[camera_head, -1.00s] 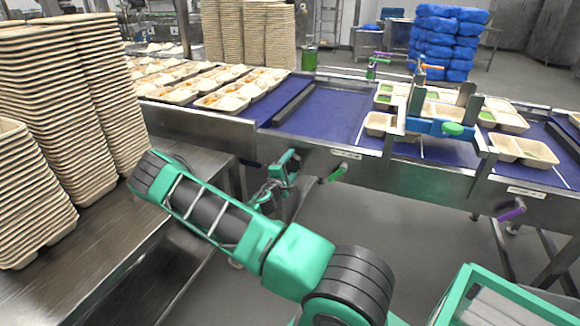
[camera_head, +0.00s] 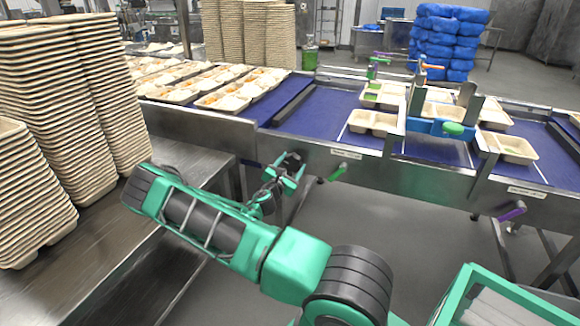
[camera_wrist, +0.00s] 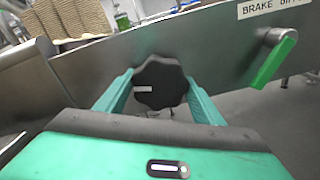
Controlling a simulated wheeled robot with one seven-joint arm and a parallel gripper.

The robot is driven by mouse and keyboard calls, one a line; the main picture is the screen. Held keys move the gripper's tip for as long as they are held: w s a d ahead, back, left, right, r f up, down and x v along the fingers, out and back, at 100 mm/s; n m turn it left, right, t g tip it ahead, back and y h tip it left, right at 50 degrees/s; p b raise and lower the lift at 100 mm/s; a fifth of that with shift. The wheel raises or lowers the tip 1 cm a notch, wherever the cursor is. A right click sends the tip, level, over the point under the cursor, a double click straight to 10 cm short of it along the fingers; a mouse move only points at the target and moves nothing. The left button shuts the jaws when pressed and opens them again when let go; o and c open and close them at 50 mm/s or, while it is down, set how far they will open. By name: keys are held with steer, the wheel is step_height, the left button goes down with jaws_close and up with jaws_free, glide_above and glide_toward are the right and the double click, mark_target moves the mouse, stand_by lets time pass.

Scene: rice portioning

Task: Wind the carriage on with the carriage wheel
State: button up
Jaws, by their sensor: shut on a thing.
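The carriage wheel (camera_wrist: 160,82) is a black lobed knob with a small white mark, on the steel side of the line. It fills the gap between the two green fingers of my gripper (camera_wrist: 161,88) in the wrist view. The gripper is shut on it. In the head view, my gripper (camera_head: 289,172) is at the front panel of the conveyor, left of the green lever. The carriage (camera_head: 440,127), a blue block with a green knob and steel plates, stands over the belt (camera_head: 325,110). Beige trays (camera_head: 374,123) lie under and around it.
A green brake lever (camera_head: 338,173) sticks out just right of the wheel. A purple-handled lever (camera_head: 512,211) is farther right. Tall tray stacks (camera_head: 60,100) stand on the steel table at the left. Filled trays (camera_head: 225,102) lie on the left of the line.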

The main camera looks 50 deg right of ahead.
steer(key=shift+w+a+n, duration=0.1)
steer(key=shift+w+n, duration=0.05)
steer(key=shift+n, duration=1.05)
steer(key=o, duration=1)
steer(key=shift+o, duration=0.2)
steer(key=v, duration=1)
steer(key=shift+a, duration=0.35)
steer(key=shift+s, duration=0.2)
